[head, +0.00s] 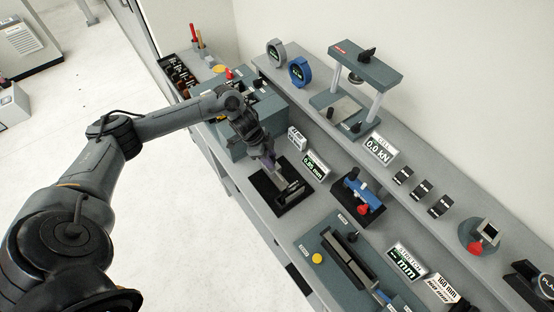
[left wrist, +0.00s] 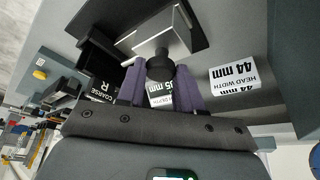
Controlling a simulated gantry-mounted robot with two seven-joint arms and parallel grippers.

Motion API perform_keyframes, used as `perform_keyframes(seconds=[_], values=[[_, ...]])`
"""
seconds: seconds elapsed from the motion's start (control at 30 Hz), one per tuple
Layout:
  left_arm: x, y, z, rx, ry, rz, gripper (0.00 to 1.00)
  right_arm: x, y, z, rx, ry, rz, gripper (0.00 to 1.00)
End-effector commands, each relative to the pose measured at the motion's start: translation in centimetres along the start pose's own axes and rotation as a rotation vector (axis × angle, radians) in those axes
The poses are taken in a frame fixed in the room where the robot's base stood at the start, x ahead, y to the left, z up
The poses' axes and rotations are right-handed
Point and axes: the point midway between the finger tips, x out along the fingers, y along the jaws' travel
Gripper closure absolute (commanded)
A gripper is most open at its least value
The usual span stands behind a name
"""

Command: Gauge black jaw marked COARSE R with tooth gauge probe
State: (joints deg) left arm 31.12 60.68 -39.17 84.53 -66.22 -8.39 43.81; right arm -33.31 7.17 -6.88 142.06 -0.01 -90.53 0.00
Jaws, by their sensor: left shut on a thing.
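My left gripper (head: 267,163) reaches down to a black stand (head: 292,199) on the bench. In the left wrist view its purple fingers (left wrist: 161,78) are shut on a round black knob (left wrist: 160,66), apparently the tooth gauge probe's. A bright metal block shows just beyond the knob (left wrist: 158,34); whether the two join is unclear. The black jaw (left wrist: 97,58) with a "COARSE R" label lies just left of the fingers. The probe's lower end is hidden. A depth readout (head: 312,166) beside the stand shows 0.85 mm. My right gripper is not in view.
A blue fixture with a red knob (head: 359,192) is to the right. Small black blocks (head: 421,190) lie on the shelf behind. A grey box (head: 240,137) stands left of the gripper.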

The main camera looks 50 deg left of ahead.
Motion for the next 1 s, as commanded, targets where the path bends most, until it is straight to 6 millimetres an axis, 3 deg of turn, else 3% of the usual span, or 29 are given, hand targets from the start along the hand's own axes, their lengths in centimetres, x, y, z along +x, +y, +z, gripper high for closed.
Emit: perform_keyframes(seconds=[0.1, 0.13, 0.3, 0.67, 1.0], values=[[0.1, -0.2, 0.2, -0.003, -0.004, -0.006, 1.0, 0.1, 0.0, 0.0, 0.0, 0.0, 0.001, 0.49], [0.0, -0.2, 0.2, -0.004, -0.004, -0.006, 0.63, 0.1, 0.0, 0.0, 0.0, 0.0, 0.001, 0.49], [0.0, -0.2, 0.2, -0.003, -0.004, -0.006, 0.4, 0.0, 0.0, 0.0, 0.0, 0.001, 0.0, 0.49], [-0.4, -0.2, 0.1, -0.002, -0.002, -0.005, 0.4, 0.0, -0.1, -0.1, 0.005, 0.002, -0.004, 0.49], [-5.1, -0.2, 0.1, -0.001, -0.003, -0.007, 0.4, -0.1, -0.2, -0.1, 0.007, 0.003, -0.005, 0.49]])
